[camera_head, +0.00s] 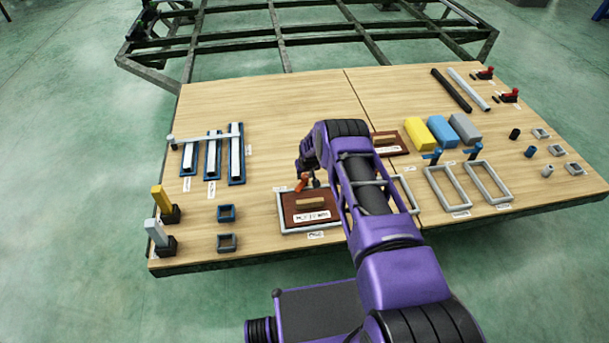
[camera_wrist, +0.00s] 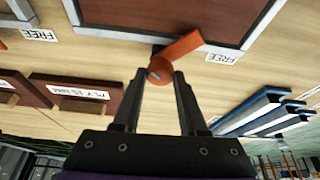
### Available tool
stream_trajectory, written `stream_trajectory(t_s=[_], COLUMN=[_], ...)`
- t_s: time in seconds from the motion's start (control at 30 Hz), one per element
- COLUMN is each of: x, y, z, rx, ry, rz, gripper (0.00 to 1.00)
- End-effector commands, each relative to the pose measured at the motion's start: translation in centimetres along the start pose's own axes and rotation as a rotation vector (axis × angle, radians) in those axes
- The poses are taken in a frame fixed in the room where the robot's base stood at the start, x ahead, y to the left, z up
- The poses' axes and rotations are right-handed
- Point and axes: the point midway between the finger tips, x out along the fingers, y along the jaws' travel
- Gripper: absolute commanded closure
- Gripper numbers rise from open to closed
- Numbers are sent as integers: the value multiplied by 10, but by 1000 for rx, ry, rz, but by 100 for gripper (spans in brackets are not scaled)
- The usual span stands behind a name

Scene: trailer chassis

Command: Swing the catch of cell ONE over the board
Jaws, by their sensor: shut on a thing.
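A brown board (camera_head: 298,215) with a wooden handle and a white label lies in a grey frame (camera_head: 279,213) at the table's front middle. Its dark red face and frame also fill the top of the wrist view (camera_wrist: 130,12). An orange catch (camera_head: 302,182) is at the frame's far edge. In the wrist view the catch (camera_wrist: 183,46) has a round end between my fingertips and a bar pointing up-right to the frame. I cannot tell if the bar overlaps the board. My gripper (camera_wrist: 161,77) is shut on the round end. The cell's number is not readable.
A second brown board (camera_head: 390,150) lies behind my arm, and two brown boards show at left in the wrist view (camera_wrist: 85,93). Blue-framed strips (camera_head: 214,157) stand at left. Yellow, blue and grey blocks (camera_head: 420,134) and empty grey frames (camera_head: 447,190) are at right. The table's back left is clear.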

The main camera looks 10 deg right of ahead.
Motion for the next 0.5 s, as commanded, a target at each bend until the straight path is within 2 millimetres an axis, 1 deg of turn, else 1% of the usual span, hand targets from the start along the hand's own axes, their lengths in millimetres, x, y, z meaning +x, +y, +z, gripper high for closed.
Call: stream_trajectory(t_s=[0.5], x=[1], y=[4], z=[-1], rx=[-429], ry=[1], rz=[-180], gripper=[100])
